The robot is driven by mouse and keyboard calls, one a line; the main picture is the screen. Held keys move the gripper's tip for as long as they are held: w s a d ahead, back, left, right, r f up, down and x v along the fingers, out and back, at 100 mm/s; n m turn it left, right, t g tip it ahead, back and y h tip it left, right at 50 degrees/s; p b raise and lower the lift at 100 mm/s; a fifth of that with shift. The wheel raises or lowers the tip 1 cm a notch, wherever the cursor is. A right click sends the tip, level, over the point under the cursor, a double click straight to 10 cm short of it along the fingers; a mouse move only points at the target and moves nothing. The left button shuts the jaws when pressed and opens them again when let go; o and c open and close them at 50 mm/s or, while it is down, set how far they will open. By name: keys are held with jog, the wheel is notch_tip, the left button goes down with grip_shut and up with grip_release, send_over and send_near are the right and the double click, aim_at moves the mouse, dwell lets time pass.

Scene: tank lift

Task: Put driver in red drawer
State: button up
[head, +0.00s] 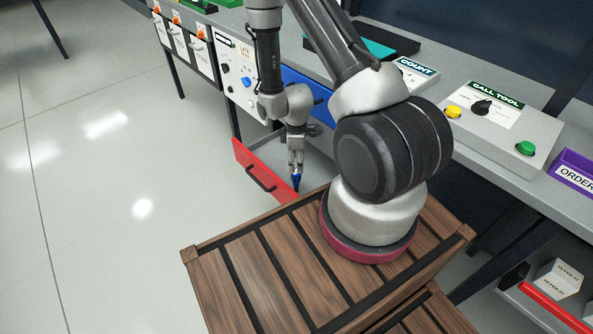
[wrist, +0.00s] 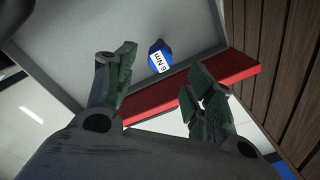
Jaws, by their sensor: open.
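The driver (wrist: 159,57) is blue with a white "6 Nm" label in the wrist view. In the head view, the blue driver (head: 296,181) shows just below my fingertips. The red drawer (head: 258,172) is pulled out; its red front (wrist: 190,97) and grey inside (wrist: 105,30) show in the wrist view. My gripper (head: 296,166) is over the drawer's right end. In the wrist view my gripper (wrist: 160,76) has its fingers apart, with the driver seen beyond the gap against the grey inside. I cannot tell whether the driver rests on the drawer floor.
A wooden slatted platform (head: 262,265) stands close to the drawer's right end. A blue drawer (head: 305,90) is above the red one. The bench carries a CALL TOOL panel (head: 485,108) and a purple ORDER bin (head: 573,172). The floor at left is clear.

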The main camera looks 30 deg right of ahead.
notch_tip(320, 180, up, 28)
jog(key=m+t, duration=0.2)
jog(key=m, duration=0.2)
jog(key=s+r+m+t, duration=0.2)
jog(key=s+r+m, duration=0.5)
jog(key=s+r, duration=1.1)
jog(key=shift+s+a+r, duration=0.25)
jog(key=shift+s+r, duration=0.15)
jog(key=shift+r, duration=0.2)
jog(key=shift+c, duration=0.4)
